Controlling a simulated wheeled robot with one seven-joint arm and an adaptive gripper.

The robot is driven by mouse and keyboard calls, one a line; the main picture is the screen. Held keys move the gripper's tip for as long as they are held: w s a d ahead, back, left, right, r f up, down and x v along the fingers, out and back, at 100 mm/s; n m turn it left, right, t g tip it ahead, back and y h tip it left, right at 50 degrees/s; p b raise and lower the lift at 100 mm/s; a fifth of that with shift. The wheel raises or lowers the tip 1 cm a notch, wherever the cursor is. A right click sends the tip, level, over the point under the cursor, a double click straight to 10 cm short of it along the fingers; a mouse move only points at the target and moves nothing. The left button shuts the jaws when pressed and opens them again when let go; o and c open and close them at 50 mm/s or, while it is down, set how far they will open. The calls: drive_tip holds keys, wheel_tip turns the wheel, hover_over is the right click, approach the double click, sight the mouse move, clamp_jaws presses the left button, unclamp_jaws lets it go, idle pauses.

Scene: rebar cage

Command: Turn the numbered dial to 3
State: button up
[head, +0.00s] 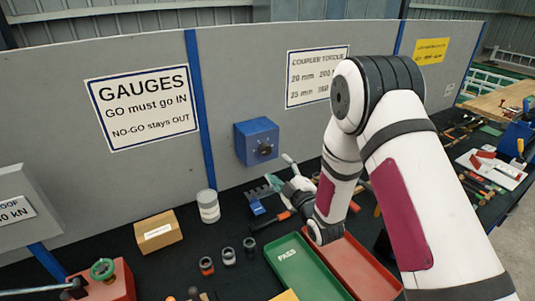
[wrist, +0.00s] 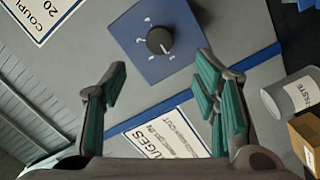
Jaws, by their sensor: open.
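The numbered dial is a round black knob (head: 265,150) on the front of a blue box (head: 243,144) fixed to the grey panel. In the wrist view the knob (wrist: 160,41) sits on the blue face (wrist: 190,20) with small pale marks around it. The digits are too small to read, and I cannot tell which one the knob points to. My gripper (head: 279,172) is open and empty, just below and right of the box. In the wrist view its teal-padded fingers (wrist: 163,68) are spread, with the knob between and beyond them, not touching it.
A green tray (head: 300,268) and a red tray (head: 350,268) lie under my arm. The panel around the blue box is clear.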

sight(266, 151)
drive_tip(key=x, duration=0.9)
drive_tip(key=shift+w+a, duration=0.2)
drive_tip(key=shift+w, duration=0.2)
drive_tip(key=shift+r, duration=0.1)
drive_tip(key=c, duration=1.2)
